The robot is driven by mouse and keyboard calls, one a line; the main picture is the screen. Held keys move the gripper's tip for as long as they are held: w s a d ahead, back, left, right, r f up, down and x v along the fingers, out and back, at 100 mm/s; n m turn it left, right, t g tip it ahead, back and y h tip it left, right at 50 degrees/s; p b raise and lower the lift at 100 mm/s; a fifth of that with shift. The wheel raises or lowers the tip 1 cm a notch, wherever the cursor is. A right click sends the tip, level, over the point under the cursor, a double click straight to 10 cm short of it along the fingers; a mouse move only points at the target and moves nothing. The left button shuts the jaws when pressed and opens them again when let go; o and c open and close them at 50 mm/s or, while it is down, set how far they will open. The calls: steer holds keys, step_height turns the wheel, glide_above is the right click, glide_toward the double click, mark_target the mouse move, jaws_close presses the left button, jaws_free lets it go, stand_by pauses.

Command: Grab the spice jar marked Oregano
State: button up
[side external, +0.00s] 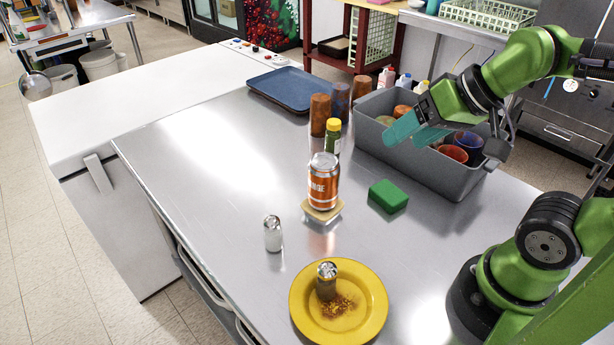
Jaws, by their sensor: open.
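No label reading Oregano is legible. A small bottle with a yellow cap and green on its body (333,136) stands upright behind the orange can; I cannot read its label. A metal-topped shaker (326,283) stands on the yellow plate (372,310) beside spilled reddish-brown powder. A second, pale metal-topped shaker (272,234) stands on the bare steel counter to the left. My gripper (402,140), with teal fingers, is open above the left part of the grey bin. It is right of the yellow-capped bottle and apart from it. Nothing shows between the fingers.
The orange can (323,184) stands on a small tan block (323,215). A green sponge (388,196) lies right of it. The grey bin (425,173) holds cups. Brown tumblers (319,115) and a blue tray (290,90) are behind. The left counter (200,170) is clear.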

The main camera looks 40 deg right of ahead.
steer(key=shift+o, duration=0.7)
steer(key=n+g+h, duration=0.2)
steer(key=n+g, duration=0.1)
steer(key=n, duration=0.2)
glide_toward(336, 123)
steer(key=x, duration=0.8)
steer(key=shift+d, duration=0.1)
steer(key=shift+x, duration=2.7)
steer(key=shift+w+r, duration=0.1)
steer(key=shift+w, duration=0.1)
